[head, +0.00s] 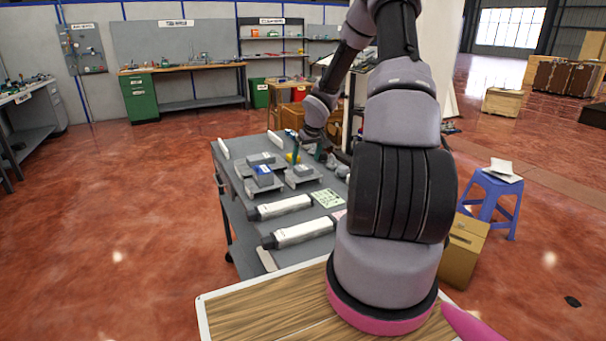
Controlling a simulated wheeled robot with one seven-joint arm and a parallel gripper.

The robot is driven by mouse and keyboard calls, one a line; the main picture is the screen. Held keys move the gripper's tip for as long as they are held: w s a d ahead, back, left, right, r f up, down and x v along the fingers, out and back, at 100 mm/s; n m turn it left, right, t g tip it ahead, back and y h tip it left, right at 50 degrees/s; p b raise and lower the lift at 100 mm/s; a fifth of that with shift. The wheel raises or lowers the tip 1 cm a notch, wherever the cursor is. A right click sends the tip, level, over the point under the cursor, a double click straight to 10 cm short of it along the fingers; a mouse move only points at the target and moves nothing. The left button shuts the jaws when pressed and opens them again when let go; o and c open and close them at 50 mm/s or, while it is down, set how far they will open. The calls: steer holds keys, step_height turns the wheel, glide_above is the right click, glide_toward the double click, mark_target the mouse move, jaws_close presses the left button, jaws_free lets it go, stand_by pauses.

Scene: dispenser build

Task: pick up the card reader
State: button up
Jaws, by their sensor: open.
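Several small devices sit on pale stands on the grey cart top (238,196). One is a grey block with a blue top (263,174). A flat grey device (261,158) is behind it and another grey device (302,171) is to its right. I cannot tell for certain which one is the card reader. My gripper (318,153) is small in the head view, over the back right of the cart, beyond and to the right of these devices. It is open; its fingertips are hard to make out, and I see nothing held.
Two white cylinders with dark ends (285,207) lie at the cart's front, beside a pale green printed sheet (327,198). A blue stool (492,199) and a cardboard box (463,250) stand to the right. My arm hides the cart's right side. Open floor lies left.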

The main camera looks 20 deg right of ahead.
mark_target(304, 167)
steer(key=x, duration=0.4)
steer(key=shift+w+d+f, duration=0.1)
steer(key=shift+w+f, duration=0.05)
steer(key=shift+f, duration=0.2)
steer(key=c, duration=1.4)
